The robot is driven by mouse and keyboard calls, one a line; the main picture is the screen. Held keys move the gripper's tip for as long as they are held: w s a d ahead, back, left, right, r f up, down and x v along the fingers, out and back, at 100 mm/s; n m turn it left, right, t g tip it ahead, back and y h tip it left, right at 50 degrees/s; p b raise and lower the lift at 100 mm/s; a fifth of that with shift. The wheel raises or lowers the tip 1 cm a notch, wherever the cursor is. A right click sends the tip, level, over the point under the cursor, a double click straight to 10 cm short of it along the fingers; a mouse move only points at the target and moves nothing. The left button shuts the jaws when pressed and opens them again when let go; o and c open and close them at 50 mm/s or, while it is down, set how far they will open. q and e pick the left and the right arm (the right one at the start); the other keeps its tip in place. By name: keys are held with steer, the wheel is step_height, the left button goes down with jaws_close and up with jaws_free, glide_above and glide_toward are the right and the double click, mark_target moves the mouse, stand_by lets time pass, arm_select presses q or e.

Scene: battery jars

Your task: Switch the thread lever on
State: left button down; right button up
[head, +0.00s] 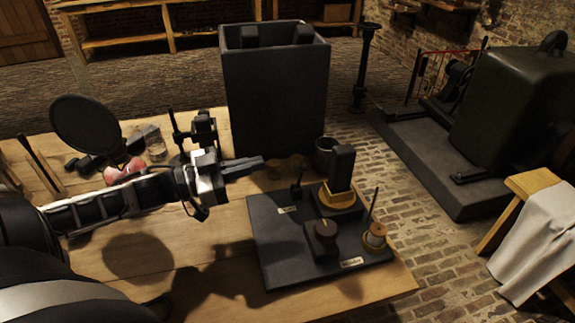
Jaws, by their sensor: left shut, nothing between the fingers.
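A dark board (270,262) lies on the wooden table and carries several small devices and two pale labels, too small to read. A short dark lever (297,186) stands near its back left edge, behind one label (288,210). A thin upright rod (374,203) rises from a brass-coloured spool (374,236) at the right. I cannot tell for sure which is the thread lever, nor its setting. My left gripper (260,163) is shut and empty, its tips pointing right, left of the short lever and apart from it in the picture. My right gripper is not in view.
A tall black box (275,95) stands behind the board. A dark upright block on a yellow base (340,196) and a dark knob (326,230) are on the board. A glass (154,142) and a round black disc (85,125) are at the left. The front table is clear.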

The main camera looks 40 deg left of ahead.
mark_target(300, 177)
arm_select(q)
steer(key=w+d+f+b, duration=0.1)
steer(key=w+d+f, duration=0.1)
steer(key=w+d, duration=0.2)
steer(key=shift+w+f, duration=0.3)
steer(key=shift+w, duration=0.9)
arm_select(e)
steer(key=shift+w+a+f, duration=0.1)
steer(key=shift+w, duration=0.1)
